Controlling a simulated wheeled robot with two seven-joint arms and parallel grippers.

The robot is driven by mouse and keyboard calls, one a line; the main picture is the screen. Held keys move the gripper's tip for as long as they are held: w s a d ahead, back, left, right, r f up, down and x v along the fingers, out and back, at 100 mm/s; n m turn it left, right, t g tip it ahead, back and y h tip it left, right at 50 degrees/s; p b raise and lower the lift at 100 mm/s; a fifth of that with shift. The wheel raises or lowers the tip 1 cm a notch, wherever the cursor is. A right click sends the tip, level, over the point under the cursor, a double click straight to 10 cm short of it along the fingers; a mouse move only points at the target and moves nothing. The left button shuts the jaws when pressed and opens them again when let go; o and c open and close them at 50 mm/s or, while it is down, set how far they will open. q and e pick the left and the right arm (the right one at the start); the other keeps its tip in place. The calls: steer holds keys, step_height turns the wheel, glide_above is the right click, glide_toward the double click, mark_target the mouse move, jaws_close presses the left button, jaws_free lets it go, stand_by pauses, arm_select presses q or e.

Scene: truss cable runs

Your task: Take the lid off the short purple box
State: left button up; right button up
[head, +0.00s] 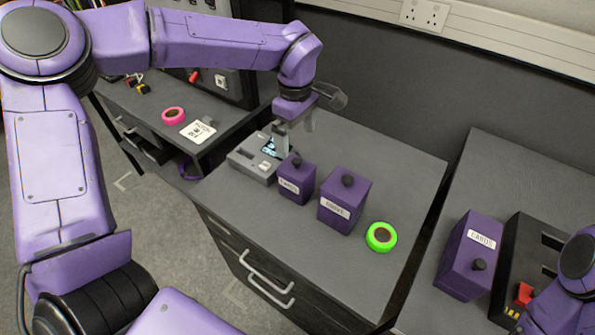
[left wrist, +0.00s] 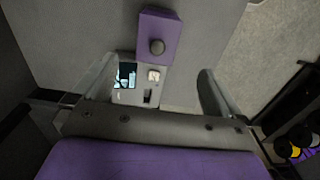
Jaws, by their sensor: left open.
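The short purple box (head: 293,184) stands on the grey cabinet top, with a white label on its front and a dark round knob (head: 296,161) on its lid. The lid is on. In the left wrist view the box (left wrist: 155,25) and its knob (left wrist: 157,47) lie ahead, beyond the fingertips. My left gripper (head: 292,133) is open and empty, above and behind the box, over a grey device. Its two fingers show spread in the left wrist view (left wrist: 157,72). My right gripper is out of view; only part of that arm shows at the lower right.
The grey device (head: 252,160) with a screen stands left of the short box. A taller purple box (head: 343,203) and a green tape roll (head: 381,237) stand to its right. Another purple box (head: 468,262) stands on the right-hand surface. A pink tape roll (head: 173,115) lies at left.

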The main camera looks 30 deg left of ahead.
mark_target(297, 160)
arm_select(q)
steer(key=f+p, duration=0.1)
steer(key=f, duration=0.7)
steer(key=shift+w+p, duration=0.2)
steer(key=shift+p, duration=0.15)
steer(key=shift+f, duration=0.55)
steer(key=c, duration=1.1)
